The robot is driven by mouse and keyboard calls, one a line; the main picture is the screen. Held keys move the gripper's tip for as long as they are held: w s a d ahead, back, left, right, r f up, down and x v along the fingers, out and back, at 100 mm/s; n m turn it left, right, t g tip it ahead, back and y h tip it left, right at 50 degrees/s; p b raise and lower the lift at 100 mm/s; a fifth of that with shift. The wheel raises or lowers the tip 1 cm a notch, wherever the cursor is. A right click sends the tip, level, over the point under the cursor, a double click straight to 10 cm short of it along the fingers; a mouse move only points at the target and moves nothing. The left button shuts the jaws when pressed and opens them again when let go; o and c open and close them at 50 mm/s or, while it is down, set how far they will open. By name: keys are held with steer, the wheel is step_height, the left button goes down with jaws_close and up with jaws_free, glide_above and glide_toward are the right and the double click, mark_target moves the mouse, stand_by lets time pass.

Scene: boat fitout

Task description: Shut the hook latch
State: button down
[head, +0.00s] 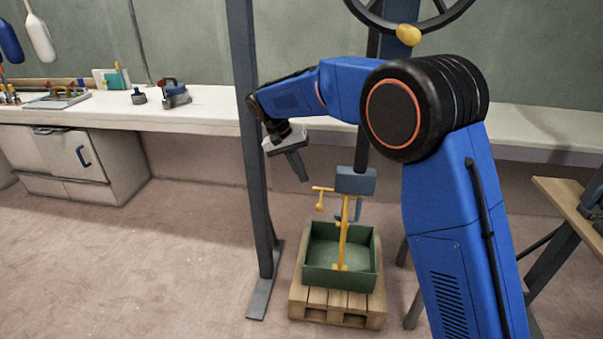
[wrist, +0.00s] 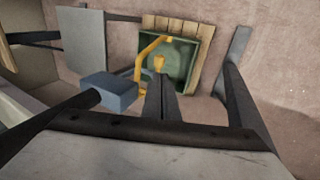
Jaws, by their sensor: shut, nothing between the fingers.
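A blue-grey block (head: 356,180) hangs on a dark pole above a green crate (head: 312,275). Just below it is a yellow upright bar (head: 343,235) with a yellow side arm and knob (head: 320,202). A small blue-grey curved piece (head: 357,210) hangs below the block; I cannot tell for sure which part is the hook latch. My gripper (head: 303,178) is shut and empty, pointing down, left of the block and apart from it. In the wrist view, the block (wrist: 108,91) is left of my gripper (wrist: 159,84), with the yellow bar (wrist: 150,47) beyond the fingertips.
The crate stands on a wooden pallet (head: 335,318). A dark post (head: 255,150) rises close to the left of my gripper. A yellow knob (head: 408,34) sits on the wheel above. A white workbench (head: 200,110) runs along the wall. The floor left is clear.

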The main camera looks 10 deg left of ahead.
mark_target(317, 205)
steer(key=x, duration=1)
steer(key=shift+d+f, duration=0.1)
steer(key=shift+f, duration=0.25)
steer(key=shift+f, duration=0.1)
